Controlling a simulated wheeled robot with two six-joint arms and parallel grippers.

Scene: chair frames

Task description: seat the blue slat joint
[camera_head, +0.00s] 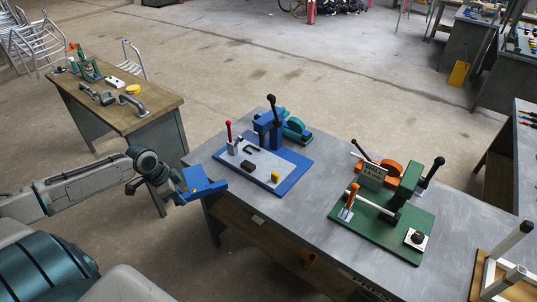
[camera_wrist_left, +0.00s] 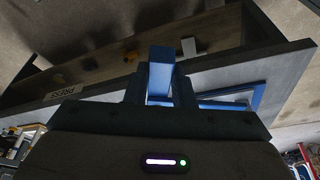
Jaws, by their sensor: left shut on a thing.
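A blue slat (camera_head: 205,189) is held in my left gripper (camera_head: 182,194), off the left end of the grey workbench (camera_head: 285,218). In the left wrist view, the blue slat (camera_wrist_left: 160,72) stands out between the two dark fingers of my left gripper (camera_wrist_left: 160,95), which are shut on it. The bench edge lies beyond the slat. The slat's gripped end is hidden by the fingers. A blue fixture (camera_head: 291,186) with a pale plate, a red-knobbed lever and a black-knobbed lever stands on the bench, right of the gripper and apart from the slat. My right gripper is not in view.
A green fixture (camera_head: 415,225) with orange parts and levers stands on the bench's right half. A wooden board with a pale frame (camera_head: 492,278) is at the lower right. A wooden side table (camera_head: 150,122) with tools stands behind my left arm. Bare bench separates the two fixtures.

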